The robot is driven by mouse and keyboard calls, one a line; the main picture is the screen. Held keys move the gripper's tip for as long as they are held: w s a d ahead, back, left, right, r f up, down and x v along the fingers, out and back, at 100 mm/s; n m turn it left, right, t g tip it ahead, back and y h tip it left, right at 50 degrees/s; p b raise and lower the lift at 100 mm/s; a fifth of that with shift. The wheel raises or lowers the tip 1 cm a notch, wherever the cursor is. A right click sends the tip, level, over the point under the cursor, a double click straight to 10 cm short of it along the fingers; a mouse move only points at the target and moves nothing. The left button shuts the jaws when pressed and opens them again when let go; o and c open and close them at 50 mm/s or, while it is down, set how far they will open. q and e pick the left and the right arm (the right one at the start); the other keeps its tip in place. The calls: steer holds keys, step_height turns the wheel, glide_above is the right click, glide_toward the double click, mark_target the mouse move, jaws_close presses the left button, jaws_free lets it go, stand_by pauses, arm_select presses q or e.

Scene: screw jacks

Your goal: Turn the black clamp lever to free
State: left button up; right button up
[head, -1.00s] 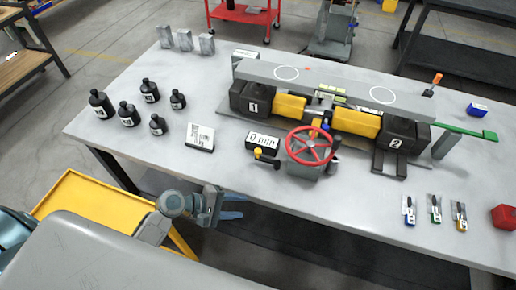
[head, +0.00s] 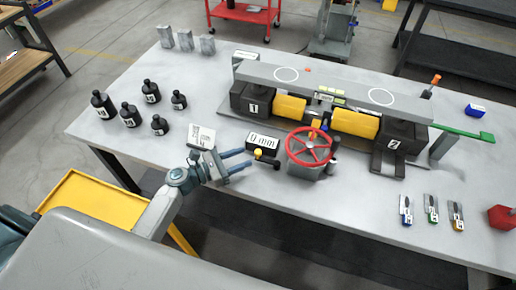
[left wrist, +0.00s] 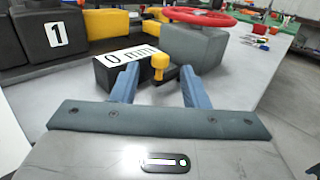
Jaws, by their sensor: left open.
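The clamp lever is a short black bar (head: 271,162) with a yellow knob (head: 258,153) at its left end, at the front of the jack beside the red handwheel (head: 309,147). My left gripper (head: 247,159) is open, its two blue fingers pointing right at the knob from just left of it. In the left wrist view the yellow knob (left wrist: 160,63) shows between the open fingers, apart from both; the black bar behind it is mostly hidden. The black "0 mm" display block (head: 262,142) stands just behind the lever. My right gripper is not in view.
Behind are black blocks 1 (head: 252,98) and 2 (head: 393,140), yellow wedges (head: 289,108) and a grey beam (head: 330,86). Black bottles (head: 103,104) stand at left, and a label card (head: 201,137) sits close behind my gripper. The table front (head: 300,205) is clear.

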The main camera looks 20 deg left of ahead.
mark_target(258, 151)
arm_select(q)
steer(key=x, duration=0.2)
steer(key=p+x, duration=0.1)
steer(key=x, duration=0.2)
steer(key=shift+r, duration=0.2)
steer(key=shift+w+d+f+p, duration=0.2)
steer(key=shift+w+d+p, duration=0.15)
steer(key=shift+w+d, duration=0.15)
steer(key=shift+c, duration=0.2)
jaws_close()
